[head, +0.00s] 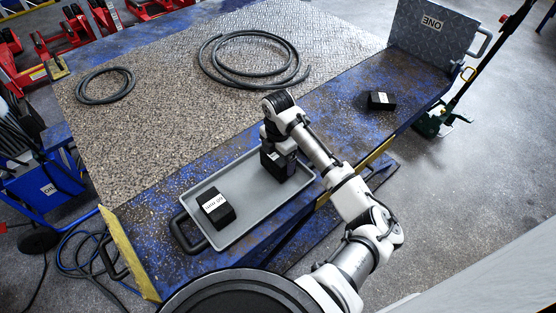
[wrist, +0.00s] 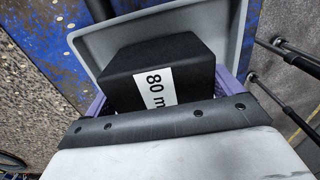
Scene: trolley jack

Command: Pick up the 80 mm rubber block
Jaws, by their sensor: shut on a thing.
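The 80 mm rubber block (wrist: 155,72) is black with a white label, of which "80 m" shows in the wrist view. My gripper (head: 283,170) is at the far right end of the grey tray (head: 243,233), pointing down. Its purple fingers stand on both sides of the block, and it is shut on it. In the head view the block (head: 271,166) is partly hidden by my gripper. I cannot tell whether its underside touches the tray floor.
Another black block (head: 217,209), its label seeming to read 60 mm, lies in the tray's near left end. A smaller labelled black block (head: 381,100) sits on the blue ramp edge to the right. Coiled hoses (head: 255,83) lie on the deck behind.

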